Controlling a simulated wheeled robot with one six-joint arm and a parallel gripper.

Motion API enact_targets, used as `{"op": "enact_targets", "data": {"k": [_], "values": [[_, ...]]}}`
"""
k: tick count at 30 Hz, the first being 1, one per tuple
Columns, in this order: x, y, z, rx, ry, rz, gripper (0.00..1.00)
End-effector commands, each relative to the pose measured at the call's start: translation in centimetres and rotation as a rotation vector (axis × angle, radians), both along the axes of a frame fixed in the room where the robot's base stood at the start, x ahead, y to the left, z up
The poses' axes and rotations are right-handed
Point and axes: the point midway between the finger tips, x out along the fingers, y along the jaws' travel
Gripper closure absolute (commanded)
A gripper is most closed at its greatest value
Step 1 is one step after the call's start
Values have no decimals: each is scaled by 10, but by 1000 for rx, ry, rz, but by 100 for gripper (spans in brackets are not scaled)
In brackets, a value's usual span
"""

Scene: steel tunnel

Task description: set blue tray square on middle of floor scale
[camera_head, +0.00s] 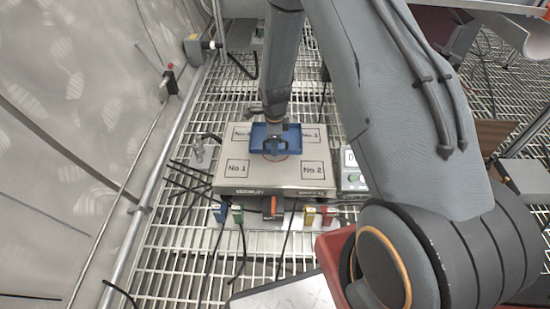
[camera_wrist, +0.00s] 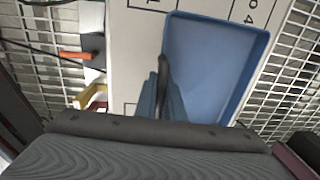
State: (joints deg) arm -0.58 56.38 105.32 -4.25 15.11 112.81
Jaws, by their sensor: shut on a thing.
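The blue tray (camera_head: 293,141) is over the floor scale (camera_head: 275,177), toward the far half of its pale top between the numbered boxes. Part of a red ring shows at the tray's near edge. My gripper (camera_head: 276,147) points down and is shut on the tray's near wall. In the wrist view my gripper (camera_wrist: 163,85) overlaps one edge of the blue tray (camera_wrist: 215,60), which looks empty and slightly turned against the printed lines of the scale (camera_wrist: 138,60). I cannot tell whether the tray touches the scale top or hangs just above it.
A display box (camera_head: 351,172) stands right of the scale. Coloured connectors (camera_head: 310,217) and cables lie at its front. A red bin (camera_head: 333,262) is at front right. A pipe rail (camera_head: 150,190) runs along the left wall. The floor is open steel grating.

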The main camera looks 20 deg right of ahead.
Motion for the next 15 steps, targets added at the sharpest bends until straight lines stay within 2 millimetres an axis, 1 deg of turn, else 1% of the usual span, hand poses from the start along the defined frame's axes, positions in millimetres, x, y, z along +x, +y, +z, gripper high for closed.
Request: {"op": "enact_targets", "data": {"k": [1,8,12,15], "values": [[1,0,-12,0,0,0,100],[1,0,-32,-1,-2,1,100],[1,0,-53,0,-1,1,100],[1,0,-59,0,-3,2,100]]}}
